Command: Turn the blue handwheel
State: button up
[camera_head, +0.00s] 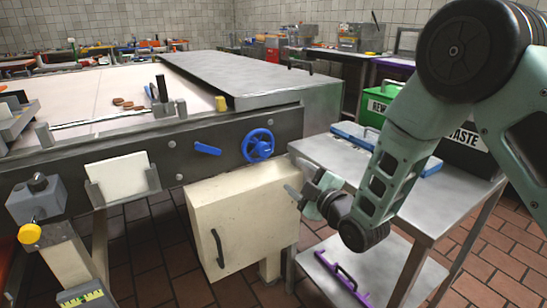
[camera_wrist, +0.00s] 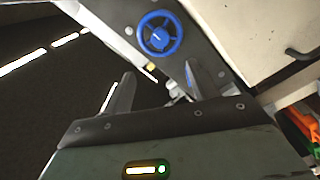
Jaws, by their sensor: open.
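The blue handwheel (camera_head: 258,145) is a spoked ring with a hub, mounted on the dark side panel of the conveyor machine. In the wrist view the handwheel (camera_wrist: 159,34) shows at the top, beyond the fingers. My gripper (camera_head: 293,190) is below and to the right of the handwheel in the head view, in front of the right side of the cream box. In the wrist view my gripper (camera_wrist: 160,82) has its two fingers apart, with nothing between them. It is clear of the handwheel.
A blue lever (camera_head: 207,149) sits left of the handwheel. The cream box (camera_head: 240,217) with a dark handle hangs below it. A metal cart (camera_head: 345,165) stands on the right, with a purple-handled tool (camera_head: 345,277) on its lower shelf. Tiled floor lies in front.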

aim_at(265, 151)
jog(key=x, duration=1.6)
jog(key=shift+w+a, duration=0.25)
jog(key=shift+a, duration=0.05)
jog(key=c, duration=1)
